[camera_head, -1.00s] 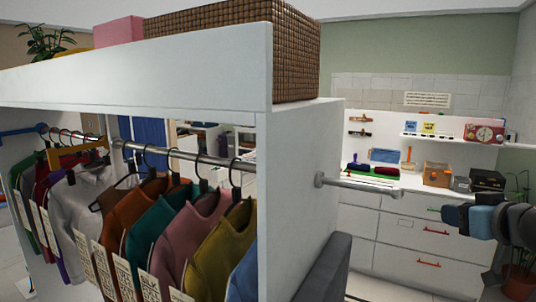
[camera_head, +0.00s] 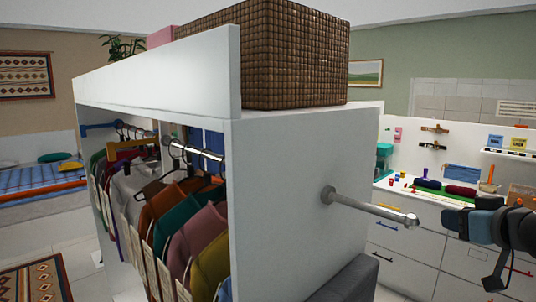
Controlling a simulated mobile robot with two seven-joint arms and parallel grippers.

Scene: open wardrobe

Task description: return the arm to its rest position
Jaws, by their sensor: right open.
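My right gripper (camera_head: 478,240) shows at the right edge of the camera_head view, dark with blue-grey parts. Its jaws are open, and nothing is seen between them. It is right of the white wardrobe (camera_head: 275,190) and looks to be just past the end of the metal rod (camera_head: 368,207) on the wardrobe's side panel. Whether it touches the rod cannot be told. The rest of the right arm is mostly cut off by the frame edge. My left gripper is not in view.
Several garments (camera_head: 205,235) hang inside the wardrobe. A woven box (camera_head: 270,55) stands on top. A white counter with drawers (camera_head: 400,235) stands behind my right gripper. A bed (camera_head: 40,180) and a rug (camera_head: 35,280) are at left. A grey padded thing (camera_head: 345,282) is low in front.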

